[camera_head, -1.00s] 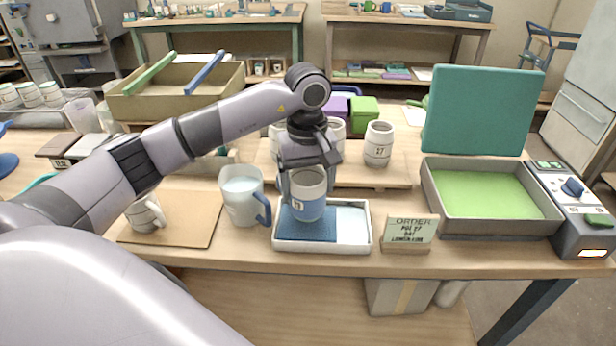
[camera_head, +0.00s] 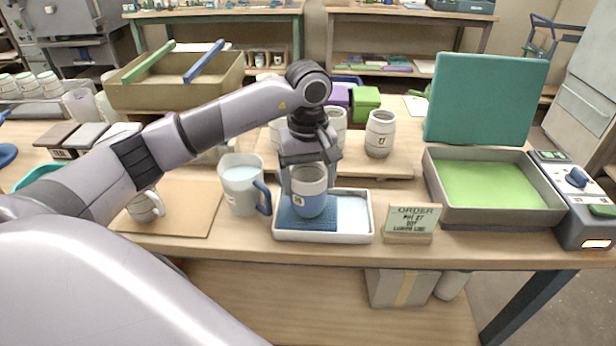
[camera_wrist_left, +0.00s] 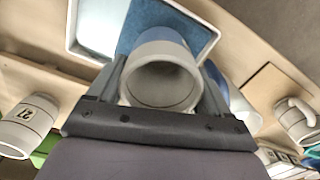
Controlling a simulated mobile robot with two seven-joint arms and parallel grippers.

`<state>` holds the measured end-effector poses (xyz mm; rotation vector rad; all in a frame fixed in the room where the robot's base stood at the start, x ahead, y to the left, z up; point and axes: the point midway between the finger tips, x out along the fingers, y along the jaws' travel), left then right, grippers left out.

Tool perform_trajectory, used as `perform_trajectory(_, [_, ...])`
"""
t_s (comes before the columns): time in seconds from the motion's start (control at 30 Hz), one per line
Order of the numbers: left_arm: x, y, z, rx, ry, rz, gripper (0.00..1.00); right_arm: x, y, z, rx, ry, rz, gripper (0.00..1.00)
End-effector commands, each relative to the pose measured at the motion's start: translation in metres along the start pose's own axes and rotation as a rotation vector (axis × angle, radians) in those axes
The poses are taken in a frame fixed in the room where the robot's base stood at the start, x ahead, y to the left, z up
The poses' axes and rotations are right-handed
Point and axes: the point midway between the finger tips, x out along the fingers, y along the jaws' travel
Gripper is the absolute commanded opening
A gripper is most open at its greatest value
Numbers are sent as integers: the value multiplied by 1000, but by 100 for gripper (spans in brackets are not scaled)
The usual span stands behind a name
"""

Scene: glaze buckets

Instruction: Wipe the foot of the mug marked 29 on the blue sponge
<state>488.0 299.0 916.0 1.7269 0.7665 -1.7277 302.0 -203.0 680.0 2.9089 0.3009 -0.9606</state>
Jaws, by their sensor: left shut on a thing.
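My left gripper (camera_head: 309,180) is shut on a mug (camera_head: 310,203), white above and blue below, held upright over the blue sponge (camera_head: 290,215). The mug has a small label on its left side that I cannot read in these views. Its foot is at or just above the sponge; I cannot tell if they touch. The sponge lies in the left part of a white tray (camera_head: 357,237). In the left wrist view I look into the mug's open mouth (camera_wrist_left: 161,84), between the fingers, with the sponge (camera_wrist_left: 150,18) behind it. My right gripper is not in view.
A pitcher (camera_head: 240,185) with a blue handle stands close left of the tray. An order sign (camera_head: 412,219) stands to its right. Behind are several mugs, one marked 27 (camera_head: 380,134), on a board. A green-filled basin (camera_head: 492,187) is at right; another mug (camera_head: 144,207) is at left.

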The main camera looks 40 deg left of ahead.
Motion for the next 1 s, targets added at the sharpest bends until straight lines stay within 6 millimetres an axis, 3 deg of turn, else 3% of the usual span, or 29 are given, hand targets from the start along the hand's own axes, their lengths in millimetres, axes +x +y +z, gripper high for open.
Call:
perform_trajectory(0.7, [8,1,0,0,1,2,37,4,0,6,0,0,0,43])
perform_trajectory(1.0, [8,17,5,1,1,3,37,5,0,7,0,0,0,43])
